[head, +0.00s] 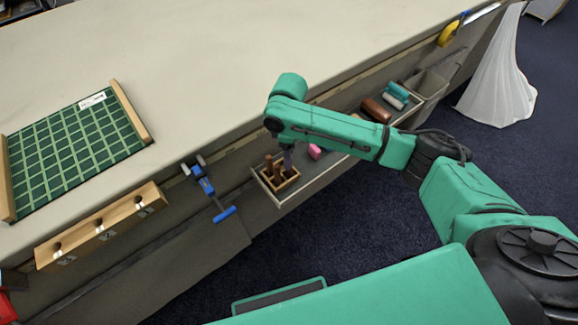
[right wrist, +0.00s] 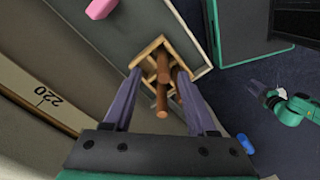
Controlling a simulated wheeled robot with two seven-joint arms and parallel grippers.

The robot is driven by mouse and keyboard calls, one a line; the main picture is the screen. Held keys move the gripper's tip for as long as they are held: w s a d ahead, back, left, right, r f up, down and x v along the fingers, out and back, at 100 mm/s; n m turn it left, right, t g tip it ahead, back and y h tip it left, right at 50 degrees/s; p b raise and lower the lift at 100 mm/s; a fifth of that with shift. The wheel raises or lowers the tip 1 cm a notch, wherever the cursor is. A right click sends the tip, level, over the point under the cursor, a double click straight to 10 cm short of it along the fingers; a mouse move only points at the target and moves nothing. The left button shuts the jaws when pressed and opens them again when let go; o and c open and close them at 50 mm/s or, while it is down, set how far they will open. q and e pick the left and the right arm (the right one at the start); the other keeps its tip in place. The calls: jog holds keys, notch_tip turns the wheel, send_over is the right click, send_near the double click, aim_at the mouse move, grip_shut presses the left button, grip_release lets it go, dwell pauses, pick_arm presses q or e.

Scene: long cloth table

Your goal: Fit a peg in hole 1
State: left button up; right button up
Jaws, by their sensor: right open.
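A small divided wooden box (head: 262,181) holds brown pegs (head: 268,166) standing upright in a low tray at the table's side. My right gripper (head: 288,168) points down over this box. In the right wrist view its two purple fingers are open (right wrist: 160,78), with brown pegs (right wrist: 162,97) between them; contact cannot be told. A wooden strip (head: 120,213) with three dark round spots and small pale labels is fixed at the table's front edge, left of the box. The labels are too small to read.
The tray (head: 325,168) also holds a pink block (head: 315,151). A brown roll (head: 376,110) and teal roll (head: 397,90) lie farther right. A blue clamp (head: 206,187) hangs between strip and box. A green gridded board (head: 72,150) lies on the mostly clear tabletop (head: 190,60).

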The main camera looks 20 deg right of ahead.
jog(key=f, duration=0.2)
jog(key=shift+s+f, duration=0.35)
jog(key=shift+f, duration=0.25)
jog(key=shift+w, duration=0.1)
jog(key=shift+c, duration=0.6)
grip_shut()
pick_arm(q)
jog(key=shift+w+d+r, duration=0.1)
jog(key=shift+w+r, duration=0.05)
jog(key=shift+w, duration=0.25)
pick_arm(e)
jog(key=shift+r, duration=0.15)
